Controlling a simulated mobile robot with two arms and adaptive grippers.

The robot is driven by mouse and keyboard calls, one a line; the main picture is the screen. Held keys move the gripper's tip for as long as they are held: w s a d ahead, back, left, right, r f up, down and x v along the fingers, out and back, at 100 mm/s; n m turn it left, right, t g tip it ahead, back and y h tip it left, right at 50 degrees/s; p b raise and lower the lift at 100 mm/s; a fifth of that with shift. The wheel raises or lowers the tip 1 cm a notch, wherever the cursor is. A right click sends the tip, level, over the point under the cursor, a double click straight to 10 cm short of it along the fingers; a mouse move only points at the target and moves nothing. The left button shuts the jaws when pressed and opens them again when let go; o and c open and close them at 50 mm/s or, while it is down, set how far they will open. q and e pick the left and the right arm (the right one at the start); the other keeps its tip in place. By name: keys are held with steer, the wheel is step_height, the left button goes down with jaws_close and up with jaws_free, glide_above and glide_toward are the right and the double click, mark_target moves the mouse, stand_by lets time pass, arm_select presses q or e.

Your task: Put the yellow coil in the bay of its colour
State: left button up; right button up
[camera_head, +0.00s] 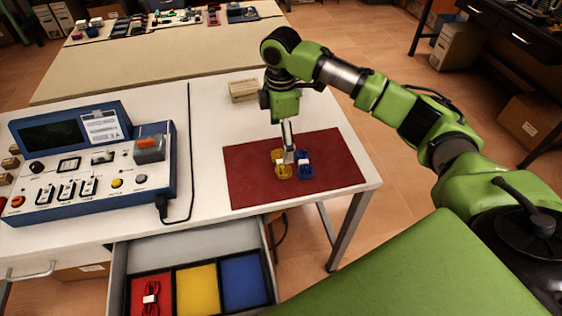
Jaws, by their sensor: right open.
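The yellow coil (283,171) lies on a dark red mat (250,184) on the white table, close beside a blue coil (305,171). My right gripper (288,157) points down at the coils, its fingertips at the yellow coil's right side. It is open, and I cannot tell whether it touches either coil. An open drawer below the table has a red bay (143,284) holding a red coil (151,298), an empty yellow bay (197,290) and an empty blue bay (243,282). My left gripper is not in view.
A blue-cased instrument panel (90,160) stands on the left of the table, with a black cable running right. A small cardboard box (243,90) sits behind the mat. The tabletop between the panel and mat is largely clear.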

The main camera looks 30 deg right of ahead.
mark_target(281, 161)
step_height(281, 161, down, 2)
steer(key=shift+d+f, duration=0.1)
steer(key=shift+f, duration=0.05)
step_height(281, 161, down, 5)
steer(key=shift+s+r+p, duration=0.1)
steer(key=shift+r+p, duration=0.05)
steer(key=shift+p, duration=0.4)
steer(key=shift+f, duration=0.5)
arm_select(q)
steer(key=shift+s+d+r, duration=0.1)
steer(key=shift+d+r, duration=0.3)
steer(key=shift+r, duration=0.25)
arm_select(e)
steer(key=c, duration=1.3)
steer(key=shift+o, duration=0.2)
steer(key=shift+r, duration=0.1)
steer(key=shift+r, duration=0.6)
arm_select(q)
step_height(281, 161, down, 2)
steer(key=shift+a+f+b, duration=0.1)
steer(key=shift+b, duration=1)
arm_select(e)
steer(key=s+a+r, duration=0.9)
steer(key=a+r, duration=0.2)
steer(key=shift+r, duration=0.25)
